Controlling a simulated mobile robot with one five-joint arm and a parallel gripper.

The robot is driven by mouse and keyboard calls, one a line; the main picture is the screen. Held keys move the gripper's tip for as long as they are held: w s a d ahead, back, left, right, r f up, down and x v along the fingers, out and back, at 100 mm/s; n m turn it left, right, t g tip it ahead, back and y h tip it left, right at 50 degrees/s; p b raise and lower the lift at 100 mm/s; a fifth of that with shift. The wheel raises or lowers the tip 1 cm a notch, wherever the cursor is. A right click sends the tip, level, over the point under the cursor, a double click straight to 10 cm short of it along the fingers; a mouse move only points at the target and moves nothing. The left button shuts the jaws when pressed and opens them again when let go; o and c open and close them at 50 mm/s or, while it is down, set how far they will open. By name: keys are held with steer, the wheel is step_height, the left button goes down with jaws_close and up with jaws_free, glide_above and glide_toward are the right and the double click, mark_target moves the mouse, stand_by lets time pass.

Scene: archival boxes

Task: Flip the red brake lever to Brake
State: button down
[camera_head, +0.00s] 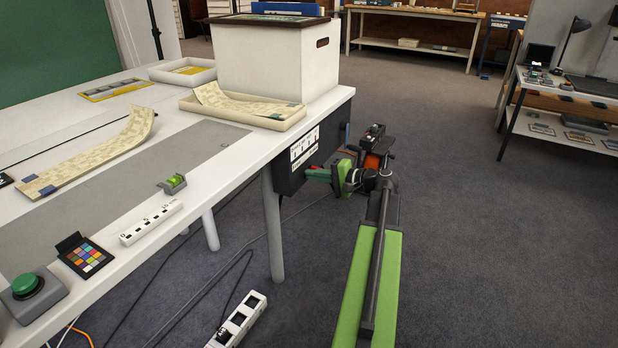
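A dark control box (290,176) with a white printed label (304,147) hangs under the right end of the white table. A thin red part (345,152), perhaps the brake lever, shows at the box's right side, just above my gripper; it is too small to tell its position. My green and black arm reaches up from the bottom. My gripper (318,173) points left at the box's face, below the label. Its green fingers look close to or touching the box. The gap between the fingers and anything in it cannot be made out.
The white table (110,262) carries a lidded box (268,62), a tray with a patterned strip (245,108), a green button (25,284) and a level (173,182). A table leg (273,232) and a power strip (238,318) with cables stand below. Carpet at right is clear.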

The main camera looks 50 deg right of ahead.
steer(key=shift+w+d, duration=0.2)
steer(key=shift+d, duration=0.45)
steer(key=shift+w+d, duration=0.15)
steer(key=shift+d, duration=0.5)
steer(key=s, duration=0.7)
steer(key=shift+s+a, duration=0.2)
steer(key=shift+w, duration=0.1)
